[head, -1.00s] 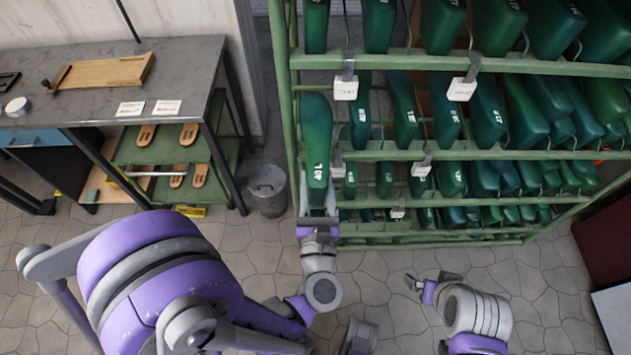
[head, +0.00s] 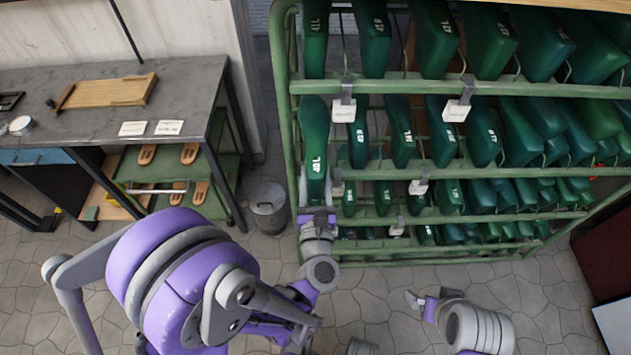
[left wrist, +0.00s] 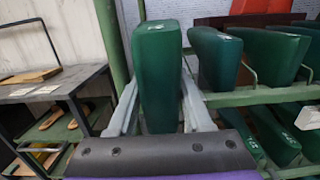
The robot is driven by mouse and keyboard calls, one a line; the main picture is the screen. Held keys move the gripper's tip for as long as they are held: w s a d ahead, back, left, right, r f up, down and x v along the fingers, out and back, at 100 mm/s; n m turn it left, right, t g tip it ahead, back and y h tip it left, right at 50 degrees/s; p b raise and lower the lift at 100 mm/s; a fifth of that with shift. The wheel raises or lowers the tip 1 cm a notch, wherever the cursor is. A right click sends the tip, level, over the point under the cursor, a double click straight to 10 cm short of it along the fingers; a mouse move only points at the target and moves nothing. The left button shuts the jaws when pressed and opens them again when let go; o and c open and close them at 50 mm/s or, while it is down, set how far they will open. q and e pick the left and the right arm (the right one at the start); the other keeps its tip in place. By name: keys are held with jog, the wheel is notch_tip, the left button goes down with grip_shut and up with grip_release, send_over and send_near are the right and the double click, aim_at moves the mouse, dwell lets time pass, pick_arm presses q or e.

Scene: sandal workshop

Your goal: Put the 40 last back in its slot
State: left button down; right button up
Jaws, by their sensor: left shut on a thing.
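The 40 last (head: 315,150), a long green block marked "40 L", is at the left end of the second visible row of the green rack (head: 390,87). My left gripper (head: 317,205) is shut on its near end. In the left wrist view the last (left wrist: 158,75) stands between my two grey fingers (left wrist: 160,110), beside the rack's left post. A neighbouring last (left wrist: 215,55) is to its right with a gap. Whether the held last rests on the rack is hidden. My right gripper (head: 430,297) is empty, its fingers apart, low in front of the rack.
More green lasts fill the rack's rows, with white tags (head: 343,110) hanging from the rails. A workbench (head: 190,70) with a wooden board (head: 110,92) stands at left, above a shelf of sandal soles. A grey bin (head: 268,205) stands between bench and rack.

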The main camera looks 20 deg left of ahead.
pick_arm(q)
jog(key=shift+f+p+x, duration=0.2)
jog(key=shift+p+x, duration=0.4)
jog(key=shift+x, duration=1.95)
jog(key=shift+f+p+x, duration=0.2)
jog(key=shift+p+x, duration=0.4)
jog(key=shift+x, duration=1.95)
jog(key=shift+f+b, duration=0.8)
jog(key=shift+f, duration=0.05)
jog(key=shift+f+b, duration=0.4)
jog(key=shift+c, duration=1.2)
grip_release()
